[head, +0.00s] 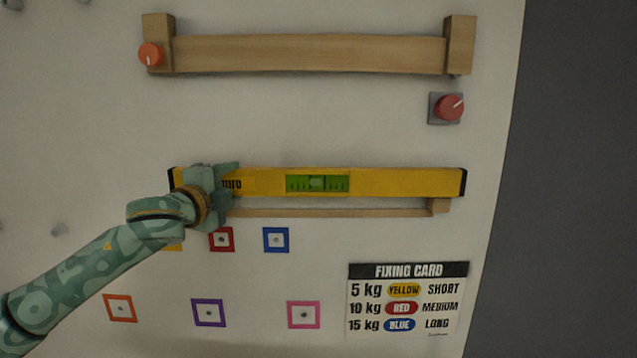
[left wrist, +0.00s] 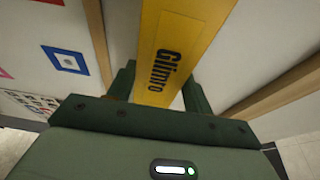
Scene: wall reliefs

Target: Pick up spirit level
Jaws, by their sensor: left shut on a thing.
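The yellow spirit level (head: 400,182) has black end caps and a green vial window. In the head view it lies level, just above a thin wooden ledge (head: 330,210) on the white wall. My left gripper (head: 228,182) is shut on the level near its left end. In the left wrist view the yellow level (left wrist: 178,45) runs between the fingers of my left gripper (left wrist: 158,85), with black lettering on its face. I cannot tell whether the level still touches the ledge. My right gripper is not in view.
Above is a wooden rail (head: 310,54) with an orange knob (head: 151,54) at its left. A red knob (head: 449,107) sits on a grey plate. Below are several coloured square frames, such as the blue one (head: 276,240), and a fixing card (head: 408,300).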

